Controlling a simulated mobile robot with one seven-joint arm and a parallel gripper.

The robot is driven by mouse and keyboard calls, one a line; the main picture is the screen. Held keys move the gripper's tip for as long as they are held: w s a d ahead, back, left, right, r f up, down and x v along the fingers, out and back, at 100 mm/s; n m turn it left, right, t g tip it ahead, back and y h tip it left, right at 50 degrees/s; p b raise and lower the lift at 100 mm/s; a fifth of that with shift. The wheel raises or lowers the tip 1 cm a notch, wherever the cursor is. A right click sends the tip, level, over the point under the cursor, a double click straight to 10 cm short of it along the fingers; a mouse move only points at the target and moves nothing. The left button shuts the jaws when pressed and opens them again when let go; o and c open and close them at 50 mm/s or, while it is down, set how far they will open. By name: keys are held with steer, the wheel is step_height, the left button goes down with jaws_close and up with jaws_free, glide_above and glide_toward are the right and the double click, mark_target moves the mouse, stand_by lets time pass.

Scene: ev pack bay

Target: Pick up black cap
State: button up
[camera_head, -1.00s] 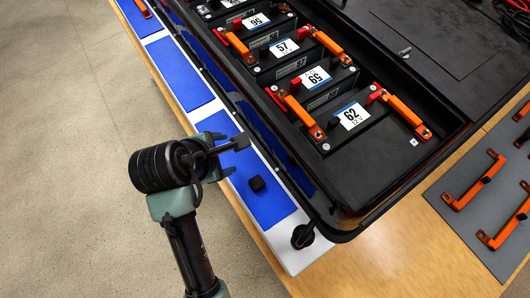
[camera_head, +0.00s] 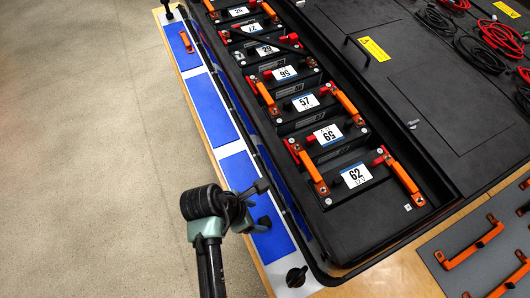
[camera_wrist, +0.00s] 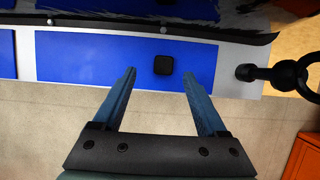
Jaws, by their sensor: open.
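The black cap (camera_wrist: 163,65) is a small, dark, rounded square block lying on a blue mat (camera_wrist: 90,58) in the wrist view. In the head view the cap (camera_head: 265,221) shows close beside my gripper (camera_head: 255,208), on the blue strip along the pack's left side. My gripper (camera_wrist: 158,72) is open and empty. In the wrist view the cap appears between the two fingertips, slightly toward the right one, with a gap on each side. I cannot tell the height of the fingers above the mat.
The black battery pack tray (camera_head: 345,235) with numbered modules stands right of the strip. A black knob (camera_head: 296,276) sits at the strip's near end, and it shows at right in the wrist view (camera_wrist: 247,72). A grey board (camera_head: 475,265) with orange handles lies at right.

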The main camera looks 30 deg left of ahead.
mark_target(264, 222)
steer(key=x, duration=0.1)
steer(key=p+x, duration=0.1)
steer(key=x, duration=0.1)
steer(key=s+x, duration=0.1)
steer(key=x, duration=0.1)
steer(key=shift+d+f, duration=0.1)
steer(key=shift+f, duration=0.05)
steer(key=shift+w+d+f, duration=0.1)
steer(key=shift+w+f, duration=0.15)
steer(key=shift+f, duration=0.3)
steer(key=shift+c, duration=0.2)
jaws_close()
